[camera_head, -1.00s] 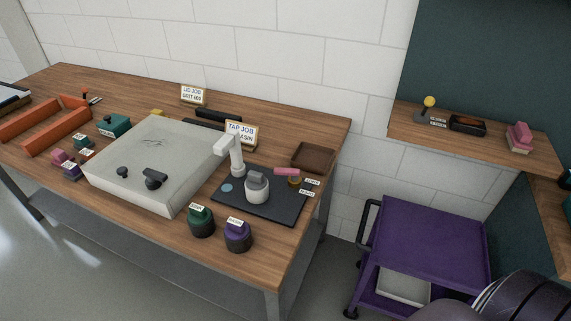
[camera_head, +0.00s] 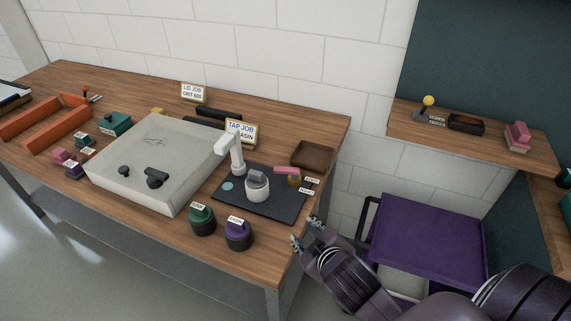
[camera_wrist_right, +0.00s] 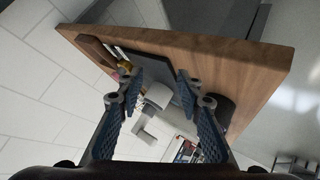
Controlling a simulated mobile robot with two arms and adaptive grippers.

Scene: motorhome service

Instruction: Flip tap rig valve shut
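The tap rig is a dark mat (camera_head: 276,207) bearing a white tap (camera_head: 235,152), a grey-white round piece (camera_head: 257,187) and a brass valve (camera_head: 294,181) with a pink lever (camera_head: 287,171). The lever points left, toward the tap. Two small labels (camera_head: 309,185) lie right of the valve, too small to read. My right gripper (camera_head: 307,231) is open and empty, beyond the bench's front right corner, apart from the valve. In the right wrist view my gripper (camera_wrist_right: 161,88) shows spread fingers, with the brass valve (camera_wrist_right: 123,65) partly behind the left finger. My left gripper is out of view.
A green-topped pot (camera_head: 202,219) and a purple-topped pot (camera_head: 238,234) stand at the bench's front edge. A brown tray (camera_head: 312,155) lies behind the valve. A purple cart (camera_head: 430,235) stands right of the bench, and a wall shelf (camera_head: 480,140) is above it.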

